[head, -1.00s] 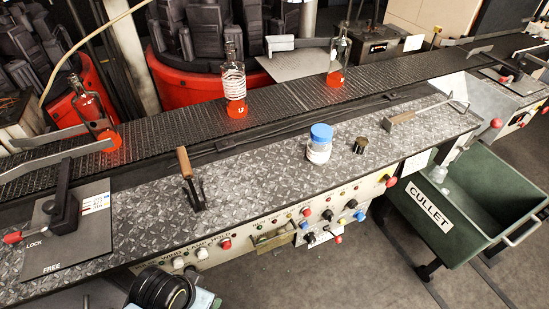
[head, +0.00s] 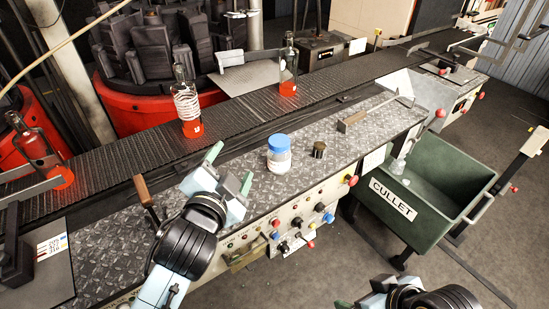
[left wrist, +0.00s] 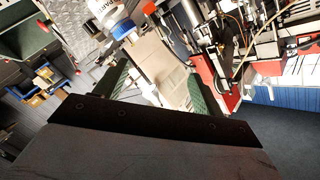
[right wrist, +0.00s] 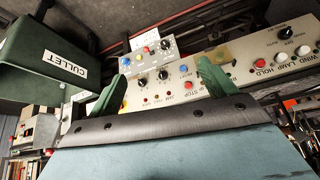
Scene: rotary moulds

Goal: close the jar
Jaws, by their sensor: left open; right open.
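The jar (head: 279,164) is clear with pale contents and stands upright on the diamond-plate bench. A blue lid (head: 279,143) sits on top of it; I cannot tell how tightly. The lid also shows in the left wrist view (left wrist: 123,30), beyond the fingers. My left gripper (head: 229,168) is open and empty, left of the jar and apart from it. My right gripper (right wrist: 162,82) is open and empty in front of the bench, facing the control panel in the right wrist view. It is only partly in the head view, at the bottom right.
A small dark cylinder (head: 319,149) stands right of the jar. A wood-handled tool (head: 146,198) is left of my left gripper. Bottles with red-glowing bases (head: 187,105) stand on the conveyor (head: 240,105) behind. A green cullet bin (head: 440,190) is at right. The bench around the jar is mostly clear.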

